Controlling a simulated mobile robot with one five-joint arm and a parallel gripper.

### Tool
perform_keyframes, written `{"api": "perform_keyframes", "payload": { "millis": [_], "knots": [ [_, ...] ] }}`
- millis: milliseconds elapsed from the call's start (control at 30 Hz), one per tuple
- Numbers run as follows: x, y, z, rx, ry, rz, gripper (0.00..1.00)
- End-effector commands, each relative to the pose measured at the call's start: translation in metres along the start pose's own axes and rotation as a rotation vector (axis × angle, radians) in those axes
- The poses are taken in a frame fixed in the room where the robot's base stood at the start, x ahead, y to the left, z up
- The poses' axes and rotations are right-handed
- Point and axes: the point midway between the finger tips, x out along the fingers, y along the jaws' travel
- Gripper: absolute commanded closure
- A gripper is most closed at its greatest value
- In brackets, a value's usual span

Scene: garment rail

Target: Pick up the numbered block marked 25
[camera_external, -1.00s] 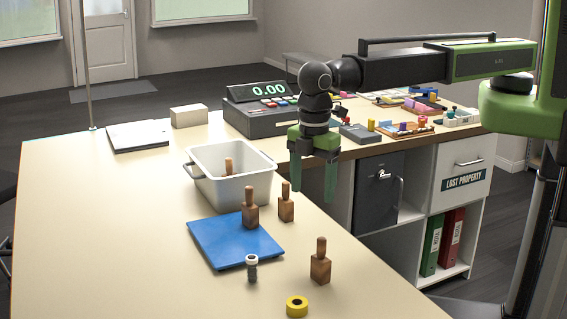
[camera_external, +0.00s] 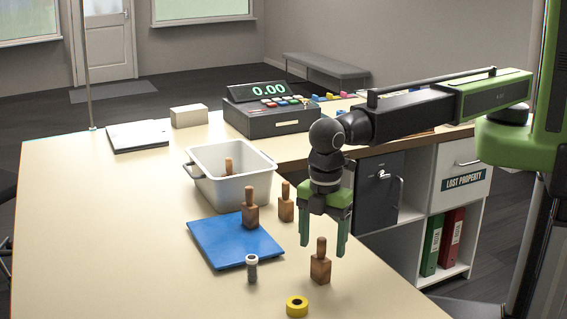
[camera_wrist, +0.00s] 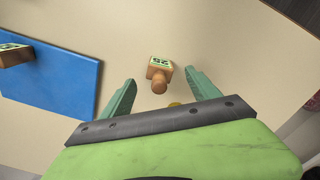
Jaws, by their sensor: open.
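The block marked 25 (camera_wrist: 162,63) is a wooden block with a rounded handle and a green-and-white label, standing on the table in the wrist view. In the external view it appears to be the nearest wooden block (camera_external: 320,270), right of the blue mat; its label cannot be read there. My gripper (camera_external: 323,248) is open and empty, with its fingers above and around the handle's place in the picture. In the wrist view the block shows between and slightly beyond my fingertips (camera_wrist: 160,77), not gripped. Exact height above it is hard to tell.
A similar block (camera_external: 250,213) stands on the blue mat (camera_external: 225,245), another (camera_external: 286,207) beside it and one in the white bin (camera_external: 232,190). A small capped vial (camera_external: 252,268) and a yellow tape roll (camera_external: 297,306) are near.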

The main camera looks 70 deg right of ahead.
Motion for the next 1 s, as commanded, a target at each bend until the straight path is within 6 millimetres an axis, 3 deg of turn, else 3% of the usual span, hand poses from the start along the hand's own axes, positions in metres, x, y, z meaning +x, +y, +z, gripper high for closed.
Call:
{"api": "perform_keyframes", "payload": {
  "millis": [33, 267, 567, 833, 1000],
  "knots": [
    [0.012, 0.0, 0.0, 0.0, 0.0, 0.0, 0.3],
    [0.014, 0.0, 0.0, 0.0, 0.0, 0.0, 0.3],
    [0.062, 0.001, -0.001, 0.0, 0.0, 0.0, 0.3],
    [0.06, 0.001, -0.001, 0.0, 0.001, 0.0, 0.3],
    [0.06, 0.001, -0.001, 0.0, 0.001, 0.0, 0.52]
  ]
}}
